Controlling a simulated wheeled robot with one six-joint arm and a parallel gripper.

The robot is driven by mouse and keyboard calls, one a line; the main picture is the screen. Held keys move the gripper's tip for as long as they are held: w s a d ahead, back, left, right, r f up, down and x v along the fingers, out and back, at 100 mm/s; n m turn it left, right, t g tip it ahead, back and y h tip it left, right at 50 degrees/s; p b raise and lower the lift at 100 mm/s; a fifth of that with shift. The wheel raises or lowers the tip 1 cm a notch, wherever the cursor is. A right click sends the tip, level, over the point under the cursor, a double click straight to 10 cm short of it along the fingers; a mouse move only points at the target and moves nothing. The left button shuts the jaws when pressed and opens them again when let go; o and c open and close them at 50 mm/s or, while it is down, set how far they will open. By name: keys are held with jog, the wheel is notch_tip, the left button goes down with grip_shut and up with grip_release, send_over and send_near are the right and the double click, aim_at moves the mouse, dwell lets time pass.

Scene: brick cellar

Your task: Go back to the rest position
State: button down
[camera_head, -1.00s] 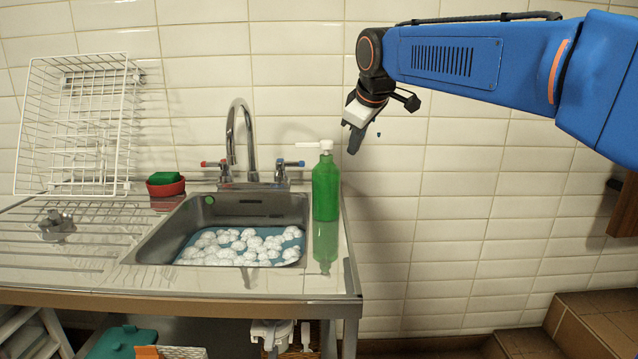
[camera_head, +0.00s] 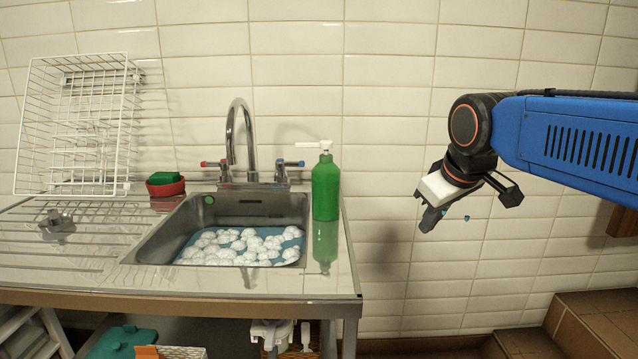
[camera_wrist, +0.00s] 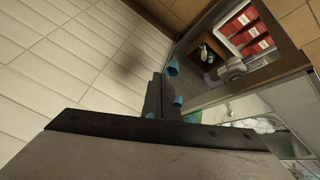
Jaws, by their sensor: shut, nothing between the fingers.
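My gripper (camera_head: 430,219) is to the right of the sink unit in the head view, in front of the tiled wall and clear of the counter. It points down and to the left. Its fingers are together with nothing between them. In the wrist view the closed fingers (camera_wrist: 162,98) show dark, with blue bits beside them. My blue arm comes in from the right edge of the head view.
A sink (camera_head: 150,246) with white suds stands at left, with a tap (camera_head: 233,140). A green soap bottle (camera_head: 325,187) stands at the counter's right end. A wire dish rack (camera_head: 80,125) leans at the wall. Brown steps (camera_head: 590,318) are at lower right.

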jog(key=s+d+f+m, duration=0.3)
jog(key=s+f, duration=0.6)
jog(key=s, duration=0.1)
jog(key=s+d+f+m+g, duration=0.1)
jog(key=s+d+f+m, duration=0.1)
jog(key=s+f, duration=0.7)
jog(key=shift+s+d+f+m+h, duration=0.3)
jog(key=shift+s+d+m, duration=0.15)
jog(key=shift+d, duration=0.35)
jog(key=shift+r, duration=0.1)
